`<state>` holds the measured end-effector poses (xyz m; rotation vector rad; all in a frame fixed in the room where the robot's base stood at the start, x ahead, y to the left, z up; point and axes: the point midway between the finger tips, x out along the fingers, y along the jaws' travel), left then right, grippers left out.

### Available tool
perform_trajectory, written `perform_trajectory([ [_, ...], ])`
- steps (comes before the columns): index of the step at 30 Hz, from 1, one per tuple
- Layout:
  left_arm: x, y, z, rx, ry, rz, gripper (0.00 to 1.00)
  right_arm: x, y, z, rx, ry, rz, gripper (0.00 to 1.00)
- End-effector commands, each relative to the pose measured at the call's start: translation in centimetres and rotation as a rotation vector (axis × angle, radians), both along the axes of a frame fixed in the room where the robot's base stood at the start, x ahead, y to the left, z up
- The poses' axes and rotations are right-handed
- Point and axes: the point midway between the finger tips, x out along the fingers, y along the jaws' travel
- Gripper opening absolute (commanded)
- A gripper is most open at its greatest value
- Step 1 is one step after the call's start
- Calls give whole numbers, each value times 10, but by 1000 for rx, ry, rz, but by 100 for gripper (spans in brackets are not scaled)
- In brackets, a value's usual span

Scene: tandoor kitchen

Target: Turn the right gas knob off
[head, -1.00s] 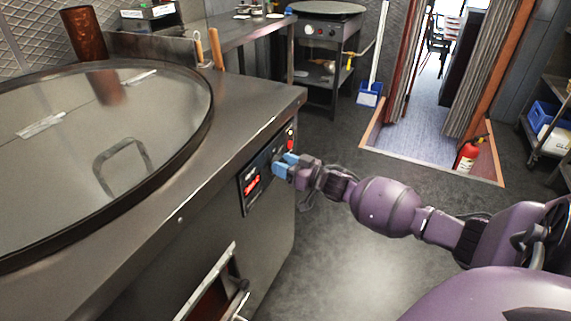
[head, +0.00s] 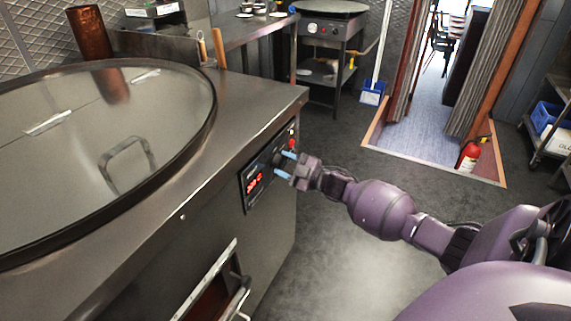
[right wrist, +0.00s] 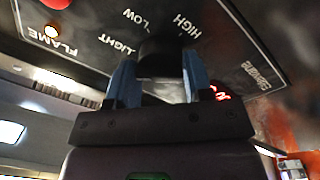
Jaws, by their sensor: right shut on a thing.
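The dark gas knob (right wrist: 163,56) is on the control panel (head: 250,201) on the front of the tandoor counter. In the right wrist view the panel appears upside down, with LIGHT, LOW and HIGH printed around the knob. My right gripper (head: 281,164) is at the panel, its two blue fingers on either side of the knob. In the right wrist view the gripper (right wrist: 160,66) is shut on the knob. The knob's pointer is hidden, so its setting cannot be read. My left gripper is not in view.
A lit FLAME lamp (right wrist: 51,32) and a red button (right wrist: 56,3) are on the panel. A red digital display (head: 255,184) is lit. An open hatch (head: 215,289) projects below the counter.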

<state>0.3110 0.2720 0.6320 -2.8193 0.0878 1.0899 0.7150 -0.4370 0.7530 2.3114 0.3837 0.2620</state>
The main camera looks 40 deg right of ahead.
Motion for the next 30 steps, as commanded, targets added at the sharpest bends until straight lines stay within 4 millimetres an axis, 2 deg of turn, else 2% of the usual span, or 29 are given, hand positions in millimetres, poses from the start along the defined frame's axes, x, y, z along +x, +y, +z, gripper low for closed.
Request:
perform_trajectory([
  [18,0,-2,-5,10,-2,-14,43,-2,2,-8,-537,-216,5,23],
  [30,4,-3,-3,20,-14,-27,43,-2,2,-9,-798,-325,6,23],
])
